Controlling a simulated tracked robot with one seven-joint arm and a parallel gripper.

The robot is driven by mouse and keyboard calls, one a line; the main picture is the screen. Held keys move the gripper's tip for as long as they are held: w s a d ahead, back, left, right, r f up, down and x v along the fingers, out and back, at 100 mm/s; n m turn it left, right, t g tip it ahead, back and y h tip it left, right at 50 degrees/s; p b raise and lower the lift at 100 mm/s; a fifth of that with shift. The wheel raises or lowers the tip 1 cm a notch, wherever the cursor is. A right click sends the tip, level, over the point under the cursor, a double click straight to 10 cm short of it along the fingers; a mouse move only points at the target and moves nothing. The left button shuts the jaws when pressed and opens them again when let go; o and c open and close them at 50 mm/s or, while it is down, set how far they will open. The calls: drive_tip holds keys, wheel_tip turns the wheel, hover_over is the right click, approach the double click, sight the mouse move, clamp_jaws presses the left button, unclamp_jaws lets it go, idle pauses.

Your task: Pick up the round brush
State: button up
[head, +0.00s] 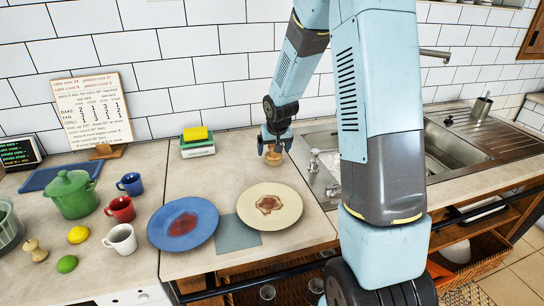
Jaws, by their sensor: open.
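The round brush (273,158), a small tan wooden piece, stands on the counter at the back, left of the sink. My gripper (275,148) is right above it, pointing down. Its fingers are open and come down on either side of the brush's top. I cannot tell whether they touch it.
A cream plate (288,216) and a blue plate (165,222), both stained, lie in front. A sponge box (197,150) stands to the left of the gripper. Mugs and a green pot (73,196) stand farther left.

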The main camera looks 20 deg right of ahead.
drive_tip(key=shift+x, duration=1.2)
drive_tip(key=c, duration=1.1)
